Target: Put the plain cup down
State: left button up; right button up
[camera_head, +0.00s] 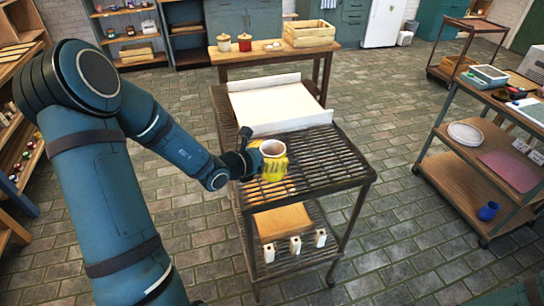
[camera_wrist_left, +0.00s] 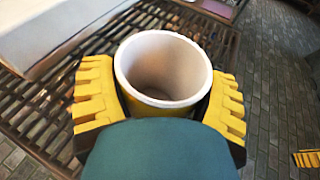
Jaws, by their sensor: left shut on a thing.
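The cup's lower part is hidden by the fingers.
A white tray (camera_head: 270,104) with raised edges lies on the rack's far part. Slats to the right of the cup are bare. A lower shelf holds a tan block (camera_head: 282,220) and small white pieces (camera_head: 295,244). A wooden table (camera_head: 262,55) stands behind.

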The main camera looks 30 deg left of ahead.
pick_arm(q)
jog(key=shift+r, duration=0.15)
jog(key=o, duration=1.2)
jog(key=shift+f, duration=0.2)
jog(key=shift+r, duration=0.1)
jog(key=shift+s+r, duration=0.15)
jog(key=p+v, duration=0.2)
jog(key=v, duration=0.9)
jog(key=shift+s+a, duration=0.1)
jog(key=shift+s, duration=0.25)
